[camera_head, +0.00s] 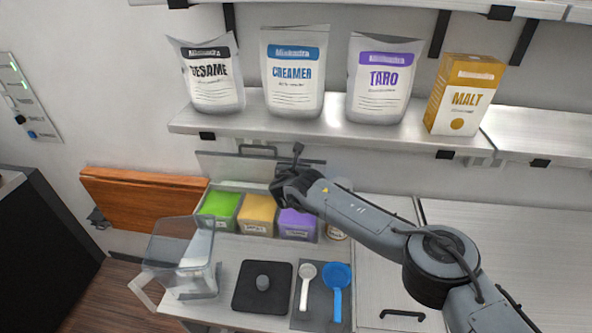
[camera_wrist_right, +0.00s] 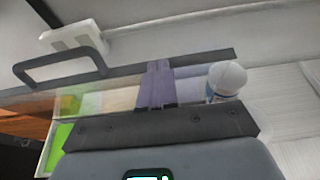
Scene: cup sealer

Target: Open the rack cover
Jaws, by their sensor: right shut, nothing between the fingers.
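The rack cover (camera_head: 225,167) is a grey metal panel with a dark bar handle (camera_head: 258,149). In the head view it stands raised behind the rack, near the wall, leaving the green (camera_head: 220,206), yellow (camera_head: 257,211) and purple (camera_head: 297,220) containers uncovered. My right gripper (camera_head: 298,152) is shut and empty, in front of the cover and right of its handle. It partly hides the cover; contact is unclear. The right wrist view shows the shut fingers (camera_wrist_right: 157,85), the cover's edge and the handle (camera_wrist_right: 60,66) to their left. My left gripper is not in view.
A clear pitcher (camera_head: 190,258), black scale-like pad (camera_head: 262,287), white scoop (camera_head: 304,285) and blue scoop (camera_head: 337,285) are in front of the rack. A shelf (camera_head: 330,130) with several ingredient packages hangs above. The steel counter (camera_head: 510,230) at right is clear.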

